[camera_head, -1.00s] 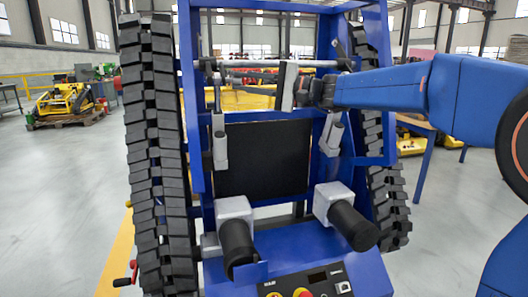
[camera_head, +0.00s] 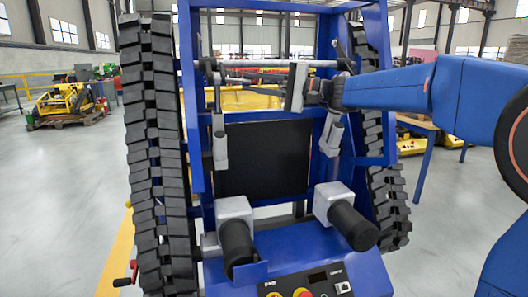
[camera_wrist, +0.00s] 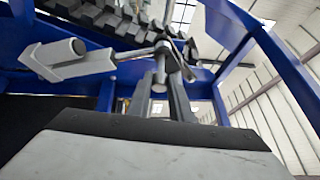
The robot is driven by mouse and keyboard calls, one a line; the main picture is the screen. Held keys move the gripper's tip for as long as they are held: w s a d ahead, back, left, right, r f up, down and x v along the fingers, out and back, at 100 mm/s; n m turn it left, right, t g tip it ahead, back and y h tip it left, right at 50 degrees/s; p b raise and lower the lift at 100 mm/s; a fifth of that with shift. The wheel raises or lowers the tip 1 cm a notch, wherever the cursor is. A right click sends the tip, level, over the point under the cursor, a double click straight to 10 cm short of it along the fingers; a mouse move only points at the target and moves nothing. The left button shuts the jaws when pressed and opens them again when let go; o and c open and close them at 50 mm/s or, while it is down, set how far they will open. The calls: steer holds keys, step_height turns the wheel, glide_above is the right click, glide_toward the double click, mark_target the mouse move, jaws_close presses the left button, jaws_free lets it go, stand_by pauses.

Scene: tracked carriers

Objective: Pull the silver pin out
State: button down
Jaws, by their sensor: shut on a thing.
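The silver pin (camera_wrist: 160,68) shows in the wrist view as a short bright rod. It lies in line with the joint at the upper end of the light grey strut (camera_wrist: 72,62). My gripper (camera_wrist: 160,84) is shut on the pin, one finger on each side. In the head view my gripper (camera_head: 246,81) reaches left from its dark palm, near the top of the left strut (camera_head: 219,140). The pin is too small there to tell from the fingers. I cannot tell how much of it sits in the joint.
A blue frame (camera_head: 192,110) stands around the work, with a grey crossbar (camera_head: 300,63) just above my gripper. Black tracks (camera_head: 155,150) flank it. A right strut (camera_head: 331,136) hangs below my arm.

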steer(key=shift+w+d, duration=0.1)
steer(key=shift+d, duration=0.2)
steer(key=shift+w+d+f, duration=0.1)
steer(key=shift+d, duration=0.25)
steer(key=shift+d, duration=0.3)
steer(key=shift+w+d, duration=0.15)
steer(key=shift+d, duration=0.2)
steer(key=shift+w+d+f, duration=0.15)
steer(key=shift+w+d, duration=0.05)
steer(key=shift+d, duration=0.6)
steer(key=shift+w+d+f, duration=0.1)
steer(key=shift+w+d, duration=0.1)
steer(key=shift+d, duration=0.65)
steer(key=shift+w+d+f, duration=0.1)
steer(key=shift+w+d, duration=0.1)
steer(key=shift+d, duration=0.6)
steer(key=c, duration=2.5)
jaws_free()
jaws_close()
